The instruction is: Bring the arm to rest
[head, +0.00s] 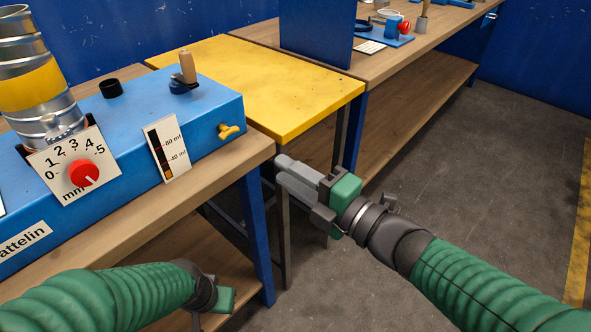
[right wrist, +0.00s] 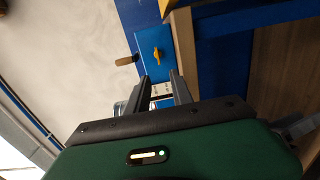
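My right arm comes in from the lower right in the head view. Its gripper (head: 282,170) is in the air in front of the yellow table's near leg, right of the blue box's bench. In the right wrist view, its two fingers (right wrist: 160,82) stand apart with nothing between them, so it is open and empty. My left arm crosses the lower left. Its green gripper body (head: 224,300) hangs low beside the front bench, and its fingers are not clearly seen.
A blue box (head: 205,108) with a yellow knob (head: 229,131), red dial (head: 84,173) and wooden-handled lever (head: 187,67) stands on the front bench. A yellow table (head: 270,85) and rear bench (head: 440,30) lie behind. The grey floor (head: 500,150) at right is clear.

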